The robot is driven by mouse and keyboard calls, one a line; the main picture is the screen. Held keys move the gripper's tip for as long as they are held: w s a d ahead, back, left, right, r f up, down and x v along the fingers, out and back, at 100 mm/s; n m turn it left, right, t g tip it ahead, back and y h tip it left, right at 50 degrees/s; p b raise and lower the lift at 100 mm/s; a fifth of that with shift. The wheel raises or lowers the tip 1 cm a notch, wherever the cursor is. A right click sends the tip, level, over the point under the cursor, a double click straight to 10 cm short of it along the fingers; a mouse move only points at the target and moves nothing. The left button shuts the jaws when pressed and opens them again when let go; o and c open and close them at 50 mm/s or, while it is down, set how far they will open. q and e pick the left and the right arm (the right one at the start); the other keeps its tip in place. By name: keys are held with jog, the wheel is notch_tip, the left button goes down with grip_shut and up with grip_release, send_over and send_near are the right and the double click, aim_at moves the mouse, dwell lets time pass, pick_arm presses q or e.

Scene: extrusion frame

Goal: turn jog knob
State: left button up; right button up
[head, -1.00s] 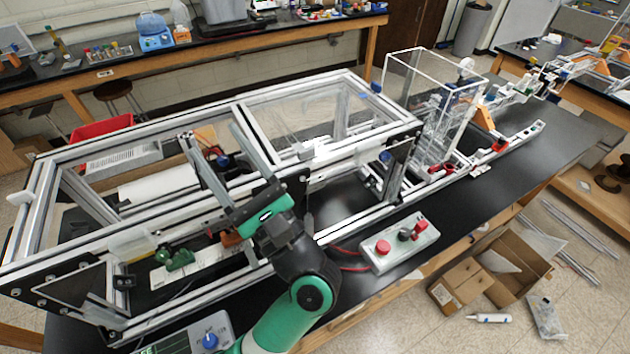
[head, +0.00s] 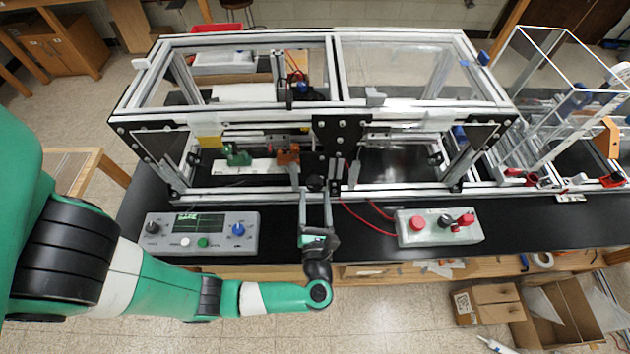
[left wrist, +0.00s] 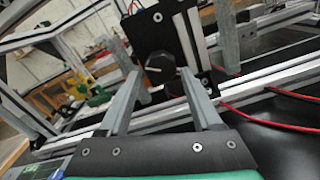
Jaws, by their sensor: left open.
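A black faceted knob (head: 315,183) sits at the front of the extrusion frame, below a black plate (head: 341,130). In the left wrist view the knob (left wrist: 160,68) shows between my left gripper's fingertips. My left gripper (head: 315,194) is open and empty, its two grey fingers pointing at the frame on either side of the knob. I cannot tell whether the fingertips reach around the knob or stop just short of it. A control box (head: 200,246) with a blue knob (head: 238,229) and a dark knob (head: 152,227) stands front left. My right gripper is not in view.
The aluminium extrusion frame (head: 418,104) spans the table behind the gripper. A switch box (head: 440,238) with red buttons stands to the right, with red cables (head: 366,220) running to the frame. Black tabletop (head: 540,225) is clear farther right.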

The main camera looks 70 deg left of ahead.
aim_at(315, 188)
pick_arm(q)
jog(key=x, duration=0.5)
jog(key=shift+w, duration=0.1)
grip_shut()
jog(key=shift+m, duration=0.4)
